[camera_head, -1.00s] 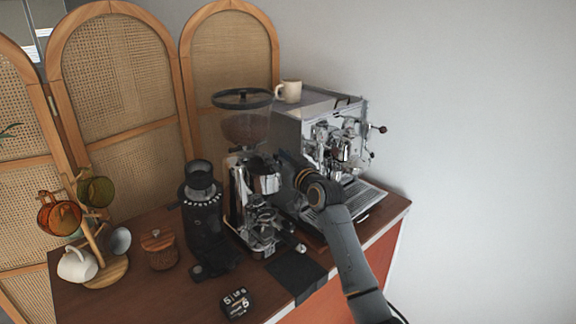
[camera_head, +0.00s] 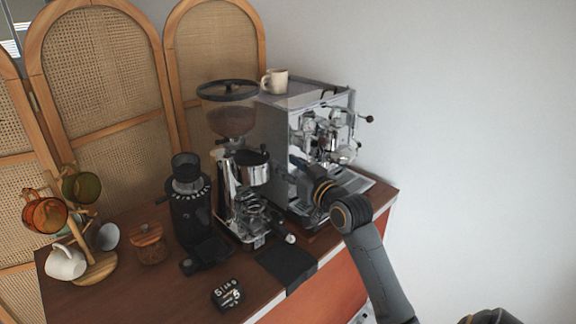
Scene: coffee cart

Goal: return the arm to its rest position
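My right arm comes in from the lower right, its black wrist with tan rings in front of the espresso machine (camera_head: 285,145). My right gripper (camera_head: 300,163) points away from me, between the coffee grinder (camera_head: 238,170) and the machine's group head. The gripper is small and dark and mostly hidden behind the wrist, so I cannot see whether its fingers are open or hold anything. My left gripper is out of view.
A black grinder (camera_head: 190,210), wooden jar (camera_head: 148,243), mug tree (camera_head: 95,265), small black timer (camera_head: 227,294) and dark mat (camera_head: 287,262) are on the cart top (camera_head: 160,285). A cream mug (camera_head: 276,82) stands on the machine. Space right of the cart is clear.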

